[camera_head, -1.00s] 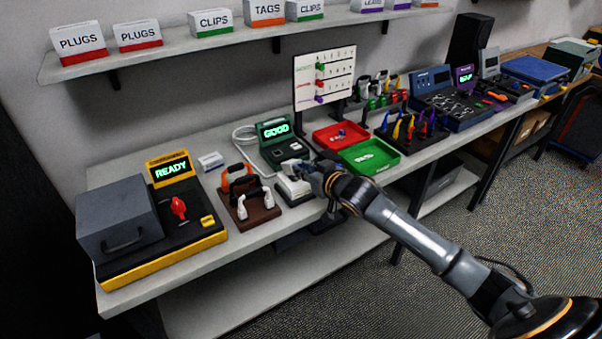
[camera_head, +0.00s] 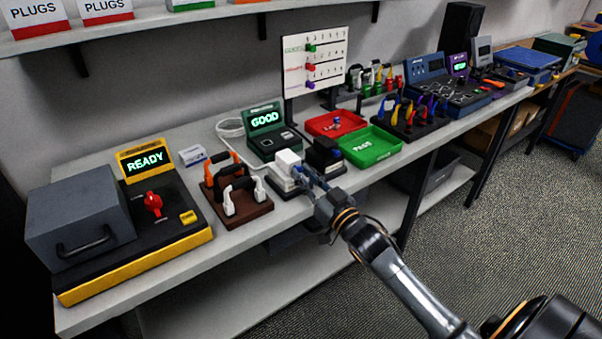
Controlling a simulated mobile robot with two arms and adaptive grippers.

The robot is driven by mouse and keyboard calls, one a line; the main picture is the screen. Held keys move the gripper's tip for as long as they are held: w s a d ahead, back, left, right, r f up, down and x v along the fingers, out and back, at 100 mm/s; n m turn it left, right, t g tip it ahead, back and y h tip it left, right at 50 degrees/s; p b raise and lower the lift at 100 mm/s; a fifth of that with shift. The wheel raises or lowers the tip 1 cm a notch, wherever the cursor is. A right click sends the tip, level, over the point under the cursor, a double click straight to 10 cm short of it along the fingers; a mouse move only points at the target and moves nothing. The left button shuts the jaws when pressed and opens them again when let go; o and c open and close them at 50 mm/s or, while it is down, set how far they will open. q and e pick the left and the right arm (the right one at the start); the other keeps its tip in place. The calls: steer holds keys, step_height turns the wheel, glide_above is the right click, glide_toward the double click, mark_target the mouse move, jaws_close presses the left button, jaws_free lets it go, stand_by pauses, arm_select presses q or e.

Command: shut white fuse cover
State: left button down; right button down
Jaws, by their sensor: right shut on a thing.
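The white fuse cover (camera_head: 288,161) is part of a small fuse block on a dark base near the bench's front edge. The cover looks raised above the base, but its exact angle is too small to tell. My right gripper (camera_head: 303,176) reaches in from the lower right. Its fingers are at the right side of the white fuse block and shut on the cover; the contact is partly hidden. A similar black fuse block (camera_head: 324,153) stands just to the right, close to the fingers. My left gripper is not in view.
A wooden rack with orange, black and white handles (camera_head: 238,188) stands close on the left. A green tester reading GOOD (camera_head: 264,121) is behind. A green tray (camera_head: 369,147) and a red tray (camera_head: 336,123) lie to the right. A READY station (camera_head: 145,161) is far left.

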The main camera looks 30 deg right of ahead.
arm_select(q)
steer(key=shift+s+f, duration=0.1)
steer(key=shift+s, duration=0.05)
arm_select(e)
steer(key=shift+f, duration=0.5)
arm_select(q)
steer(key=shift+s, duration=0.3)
arm_select(e)
steer(key=c, duration=1.4)
jaws_free()
steer(key=shift+o, duration=0.6)
steer(key=shift+r, duration=0.2)
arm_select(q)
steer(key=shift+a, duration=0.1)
arm_select(e)
steer(key=shift+s, duration=0.15)
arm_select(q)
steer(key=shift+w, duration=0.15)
arm_select(e)
steer(key=s+f, duration=0.1)
steer(key=s, duration=1)
steer(key=shift+s+d+f, duration=0.3)
steer(key=shift+d+f, duration=0.05)
steer(key=shift+d, duration=0.1)
